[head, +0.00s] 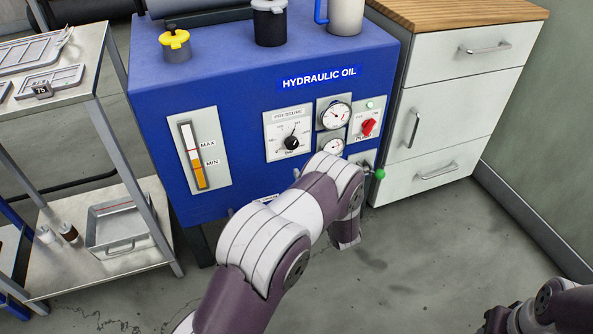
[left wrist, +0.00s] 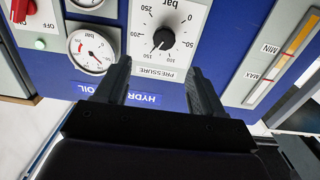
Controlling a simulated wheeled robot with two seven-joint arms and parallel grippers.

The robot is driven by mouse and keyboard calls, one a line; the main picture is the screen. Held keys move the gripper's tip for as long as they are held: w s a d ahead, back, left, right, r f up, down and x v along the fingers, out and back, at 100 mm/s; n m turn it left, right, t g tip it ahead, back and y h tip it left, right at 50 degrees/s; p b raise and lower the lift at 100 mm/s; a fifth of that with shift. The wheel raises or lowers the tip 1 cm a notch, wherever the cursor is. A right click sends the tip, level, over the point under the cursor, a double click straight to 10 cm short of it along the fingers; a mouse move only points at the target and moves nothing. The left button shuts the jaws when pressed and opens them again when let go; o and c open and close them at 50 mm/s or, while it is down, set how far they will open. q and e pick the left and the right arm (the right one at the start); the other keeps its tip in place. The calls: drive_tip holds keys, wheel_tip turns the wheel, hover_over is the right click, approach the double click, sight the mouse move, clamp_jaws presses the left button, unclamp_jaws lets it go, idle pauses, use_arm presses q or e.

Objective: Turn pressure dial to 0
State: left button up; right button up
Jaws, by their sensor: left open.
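The pressure dial (head: 291,143) is a black knob on a white plate on the blue hydraulic oil cabinet's front. It also shows in the left wrist view (left wrist: 163,39), where the picture is upside down. Its pointer is at the upper part of the scale, seemingly near 150, not at 0; the exact reading is too small to tell. My left gripper (left wrist: 158,76) is open and empty, its fingers either side of the PRESSURE label in the picture and apart from the knob. In the head view my left arm hides the gripper.
Two gauges (head: 333,115) and a red switch (head: 368,127) sit right of the dial. A level gauge (head: 192,150) is left. A green-tipped lever (head: 379,174) sticks out close to my left arm. A metal shelf (head: 75,90) and white drawers (head: 455,100) flank the cabinet.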

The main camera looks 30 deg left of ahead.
sight(293, 145)
use_arm(q)
drive_tip(key=shift+y, duration=0.4)
drive_tip(key=b+x, duration=0.1)
drive_tip(key=x, duration=0.5)
drive_tip(key=b+x, duration=0.2)
drive_tip(key=x, duration=0.3)
drive_tip(key=shift+a+f, duration=0.2)
drive_tip(key=shift+a, duration=0.3)
drive_tip(key=shift+w+a+r, duration=0.15)
drive_tip(key=shift+w+a, duration=0.1)
drive_tip(key=shift+w, duration=0.1)
drive_tip(key=c, duration=1)
drive_tip(key=shift+n, duration=0.3)
